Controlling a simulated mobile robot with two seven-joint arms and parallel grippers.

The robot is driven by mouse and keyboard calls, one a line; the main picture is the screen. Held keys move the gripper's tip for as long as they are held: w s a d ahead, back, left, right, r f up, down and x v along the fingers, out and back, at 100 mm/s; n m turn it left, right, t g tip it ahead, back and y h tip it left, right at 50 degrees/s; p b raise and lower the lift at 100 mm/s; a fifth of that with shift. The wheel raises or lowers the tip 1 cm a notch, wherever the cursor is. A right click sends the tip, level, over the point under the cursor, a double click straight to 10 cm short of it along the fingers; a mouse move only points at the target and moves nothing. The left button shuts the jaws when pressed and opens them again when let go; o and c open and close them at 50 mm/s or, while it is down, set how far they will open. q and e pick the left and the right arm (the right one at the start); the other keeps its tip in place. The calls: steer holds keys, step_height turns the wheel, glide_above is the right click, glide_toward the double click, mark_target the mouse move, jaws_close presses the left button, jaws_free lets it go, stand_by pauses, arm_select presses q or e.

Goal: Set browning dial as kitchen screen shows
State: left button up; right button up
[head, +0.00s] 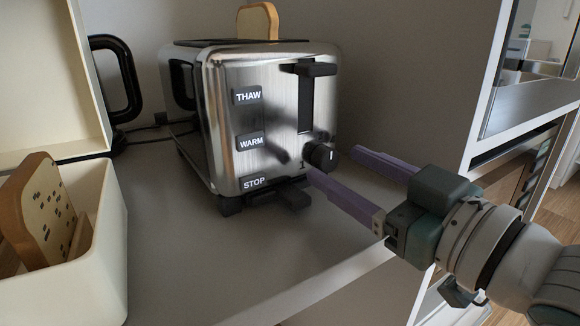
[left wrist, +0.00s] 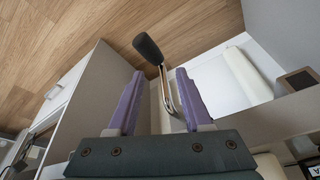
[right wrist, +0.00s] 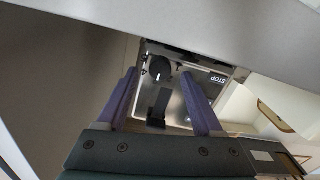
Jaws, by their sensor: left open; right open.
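The chrome toaster (head: 285,105) stands on the counter, with THAW, WARM and STOP buttons on its front. Its black browning dial (head: 322,157) is low on the right, with a short, near-upright white mark; a "1" is printed at its left. My right gripper (head: 335,163) is open, its purple fingers spread near the dial and not closed on it. The right wrist view shows the dial (right wrist: 160,68) between and beyond the fingertips. My left gripper (left wrist: 160,75) is open and seen only in the left wrist view. No readable kitchen screen shows.
A bread slice (head: 258,21) sticks out of the toaster. A cream bin (head: 75,270) with bread is at front left. A black handle (head: 118,85) is behind it. In the left wrist view, a black-gripped crank (left wrist: 148,48) stands beyond the fingers. The counter before the toaster is clear.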

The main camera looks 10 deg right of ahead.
steer(key=shift+x, duration=0.75)
jaws_close()
